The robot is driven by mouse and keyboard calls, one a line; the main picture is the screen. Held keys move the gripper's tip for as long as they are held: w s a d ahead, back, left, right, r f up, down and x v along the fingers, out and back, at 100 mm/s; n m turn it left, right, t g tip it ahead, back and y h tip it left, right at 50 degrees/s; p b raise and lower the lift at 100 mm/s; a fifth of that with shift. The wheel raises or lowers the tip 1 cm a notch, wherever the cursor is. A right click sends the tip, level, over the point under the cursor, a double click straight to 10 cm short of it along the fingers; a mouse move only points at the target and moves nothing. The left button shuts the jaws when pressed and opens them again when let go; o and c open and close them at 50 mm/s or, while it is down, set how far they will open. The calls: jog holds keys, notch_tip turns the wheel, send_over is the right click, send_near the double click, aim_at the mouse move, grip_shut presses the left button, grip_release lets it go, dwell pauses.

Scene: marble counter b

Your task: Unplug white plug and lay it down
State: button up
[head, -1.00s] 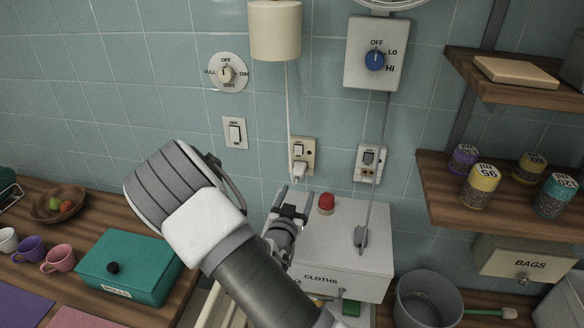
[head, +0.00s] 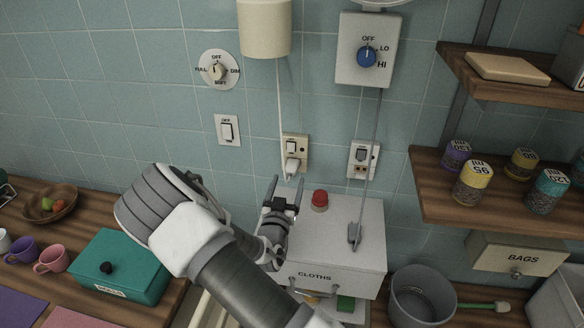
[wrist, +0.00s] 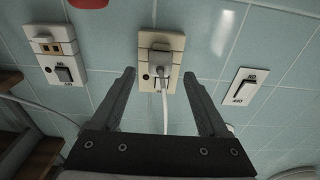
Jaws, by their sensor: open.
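The white plug (head: 291,167) sits in the lower socket of the cream wall outlet (head: 303,155), below its rocker switch. Its white cord runs up to the cream lamp shade in the head view. The plug (wrist: 159,60) and the outlet (wrist: 174,42) also show in the wrist view, upside down, with the cord (wrist: 165,108) hanging toward the picture's bottom. My gripper (head: 285,183) is open and empty, just below the plug in the head view. In the wrist view my gripper (wrist: 158,76) has its fingers spread to either side of the plug, apart from it.
Another outlet (head: 363,159) is at right. A teal box (head: 120,265) stands left.

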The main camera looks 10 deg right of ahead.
aim_at(289, 177)
jog(key=b+x, duration=0.1)
jog(key=x, duration=0.3)
jog(key=shift+w+d+f, duration=0.15)
jog(key=shift+w, duration=0.2)
jog(key=shift+b+x, duration=0.5)
jog(key=shift+x, duration=0.3)
jog(key=shift+b, duration=0.8)
dwell(0.3)
grip_shut()
dwell(0.5)
jog(key=shift+r+b+v, duration=0.1)
jog(key=shift+b+v, duration=0.25)
jog(key=shift+v, duration=1.15)
jog(key=shift+r+b+v, duration=0.15)
jog(key=shift+b+v, duration=0.2)
jog(key=shift+v, duration=1.15)
jog(key=shift+f, duration=0.1)
